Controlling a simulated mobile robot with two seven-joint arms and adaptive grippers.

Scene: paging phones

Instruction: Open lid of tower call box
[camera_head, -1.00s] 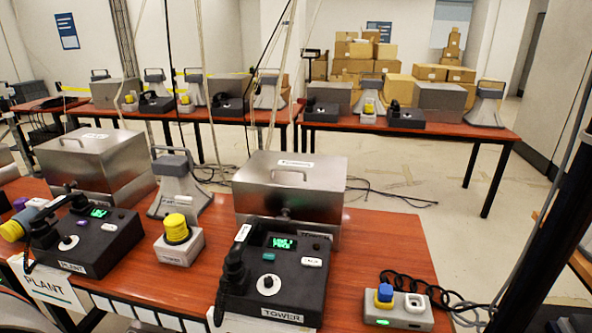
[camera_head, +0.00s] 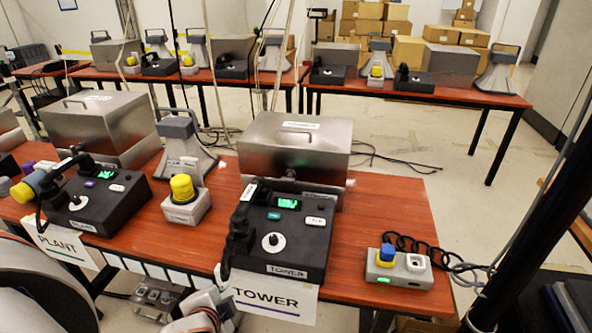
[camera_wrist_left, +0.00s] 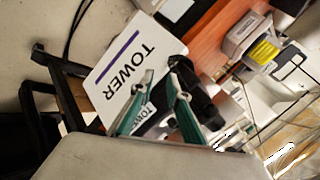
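The tower call box is a brushed-metal box (camera_head: 293,155) with a handle on its closed lid, behind the black TOWER phone unit (camera_head: 315,250) in the head view. The unit has a green display, a dial and a handset (camera_head: 242,225) at its left side. My left gripper (camera_head: 222,284) is low at the table's front edge, beside the hanging TOWER sign (camera_head: 272,302) and below the box. My right gripper is not in view.
A PLANT phone unit (camera_head: 95,205) and its metal box (camera_head: 103,125) are to the left. A grey unit with a yellow knob (camera_head: 183,190) and a grey horn (camera_head: 182,150) stand between. A small box with a blue button (camera_head: 388,253) is at the right. A dark post (camera_head: 530,240) rises at right.

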